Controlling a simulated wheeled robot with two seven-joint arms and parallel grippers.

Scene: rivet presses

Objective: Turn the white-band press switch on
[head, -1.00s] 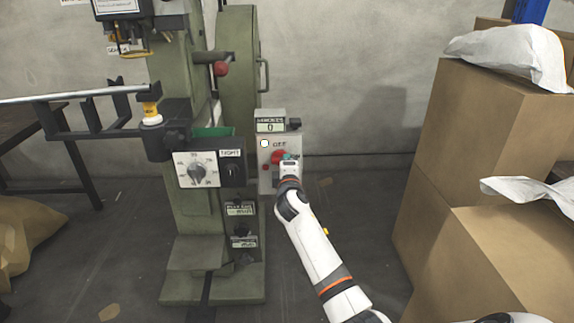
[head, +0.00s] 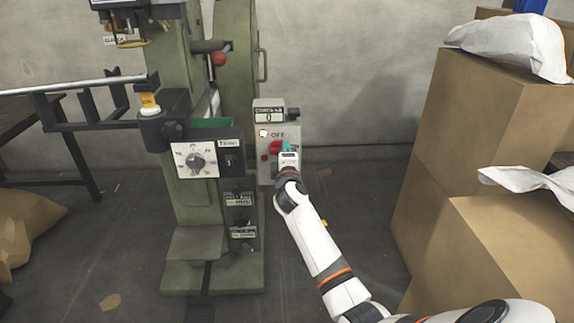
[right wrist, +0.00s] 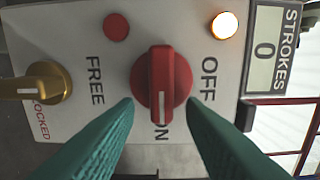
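The green press (head: 181,150) stands at left centre, with a white band (head: 150,110) on a yellow-topped post at its side. Its grey switch box (head: 265,170) carries a red rotary knob (head: 275,147), also seen in the right wrist view (right wrist: 162,75). The knob's white mark points at ON, away from FREE and OFF. The lamp (right wrist: 224,25) beside OFF glows. My right gripper (right wrist: 161,104) is open, its teal fingertips on either side of the knob's marked end; I cannot tell whether they touch it. In the head view the gripper (head: 287,147) partly covers the knob. My left gripper is out of view.
A small red button (right wrist: 116,26) and a gold lever knob (right wrist: 45,83) are near the red knob. The stroke counter (right wrist: 264,48) reads 0. Cardboard boxes (head: 480,240) with white bags stand at right. A dial panel (head: 200,158) is left of the switch box.

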